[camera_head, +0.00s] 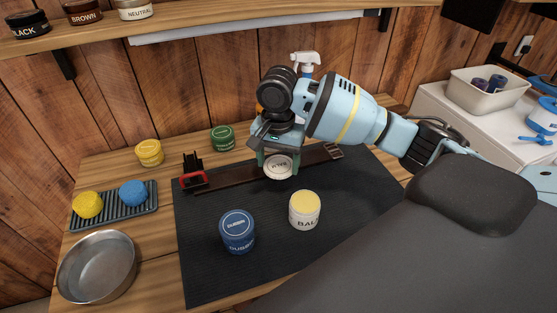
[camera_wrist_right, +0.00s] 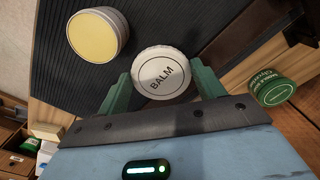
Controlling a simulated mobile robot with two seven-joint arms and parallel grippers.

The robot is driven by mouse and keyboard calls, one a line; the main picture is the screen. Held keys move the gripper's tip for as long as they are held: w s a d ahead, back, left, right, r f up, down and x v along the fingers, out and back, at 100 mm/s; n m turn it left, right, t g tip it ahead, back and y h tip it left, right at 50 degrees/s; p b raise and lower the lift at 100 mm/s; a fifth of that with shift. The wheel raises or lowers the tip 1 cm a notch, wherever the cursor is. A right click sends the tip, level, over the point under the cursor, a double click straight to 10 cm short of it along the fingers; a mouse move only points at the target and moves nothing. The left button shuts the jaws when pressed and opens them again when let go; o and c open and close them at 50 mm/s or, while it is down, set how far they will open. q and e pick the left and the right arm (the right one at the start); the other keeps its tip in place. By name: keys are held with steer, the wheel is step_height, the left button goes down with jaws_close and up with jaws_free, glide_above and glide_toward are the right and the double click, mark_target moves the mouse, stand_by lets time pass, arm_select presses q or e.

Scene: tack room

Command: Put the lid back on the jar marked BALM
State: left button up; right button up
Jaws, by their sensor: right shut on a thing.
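The BALM jar (camera_head: 304,211) stands open and upright on the dark mat, with pale yellow balm showing at its top. It also shows in the right wrist view (camera_wrist_right: 97,36). The round white lid (camera_head: 278,167), marked BALM in the right wrist view (camera_wrist_right: 161,73), is held between the green fingers of my right gripper (camera_head: 277,162). The gripper is shut on the lid, behind and a little left of the jar in the head view, apart from it. My left gripper is not in view.
A blue DUBBIN jar (camera_head: 238,231) stands left of the BALM jar. A dark strap (camera_head: 240,178) lies across the back of the mat (camera_head: 345,205). A green tin (camera_head: 222,138), yellow tin (camera_head: 149,152), sponge tray (camera_head: 112,205) and metal bowl (camera_head: 97,266) stand around it.

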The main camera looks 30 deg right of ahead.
steer(key=s+a+n, duration=0.7)
steer(key=s+n, duration=0.3)
steer(key=shift+a+r, duration=0.2)
steer(key=shift+a, duration=0.2)
steer(key=shift+s, duration=0.1)
